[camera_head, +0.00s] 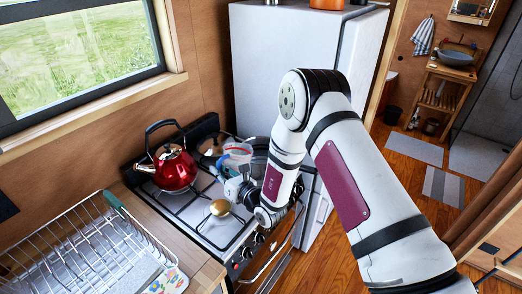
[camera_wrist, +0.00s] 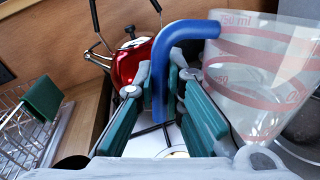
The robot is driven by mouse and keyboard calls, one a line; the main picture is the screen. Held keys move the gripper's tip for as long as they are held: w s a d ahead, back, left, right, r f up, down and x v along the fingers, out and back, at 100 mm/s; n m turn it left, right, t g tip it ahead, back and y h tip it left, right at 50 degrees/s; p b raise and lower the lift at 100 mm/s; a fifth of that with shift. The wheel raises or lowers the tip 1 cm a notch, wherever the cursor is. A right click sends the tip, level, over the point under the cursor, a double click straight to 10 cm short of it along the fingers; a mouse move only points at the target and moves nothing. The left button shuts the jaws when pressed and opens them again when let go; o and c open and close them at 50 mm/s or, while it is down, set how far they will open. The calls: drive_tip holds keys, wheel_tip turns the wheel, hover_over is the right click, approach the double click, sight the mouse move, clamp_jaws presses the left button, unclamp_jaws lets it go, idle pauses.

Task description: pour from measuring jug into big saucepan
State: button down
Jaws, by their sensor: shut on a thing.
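The clear measuring jug (camera_wrist: 262,78) has red markings and a blue handle (camera_wrist: 185,32). My gripper (camera_wrist: 163,100) is shut on this handle, with green pads on both sides. In the head view the jug (camera_head: 237,155) is above the stove's right side, and my gripper (camera_head: 238,187) is just in front of it. A grey metal rim, likely the big saucepan (camera_wrist: 302,143), shows partly behind the jug in the wrist view. In the head view a dark grey pot shape is mostly hidden behind the jug and my arm. I cannot tell what the jug contains.
A red kettle (camera_head: 174,167) stands on the stove's back left burner. The stove (camera_head: 205,222) has a bare front burner with a brass cap. A wire dish rack (camera_head: 85,250) is on the counter at left. A white fridge (camera_head: 295,50) stands behind the stove.

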drive_tip(key=shift+s+a+f+n, duration=0.3)
drive_tip(key=shift+f+n, duration=0.3)
drive_tip(key=shift+f, duration=0.25)
drive_tip(key=shift+s+a+f+n, duration=0.25)
drive_tip(key=shift+f+n, duration=0.35)
drive_tip(key=shift+f, duration=0.2)
drive_tip(key=shift+s+a+f+n, duration=0.2)
drive_tip(key=shift+s+f+n, duration=0.1)
drive_tip(key=shift+f+n, duration=0.45)
drive_tip(key=shift+f, duration=0.1)
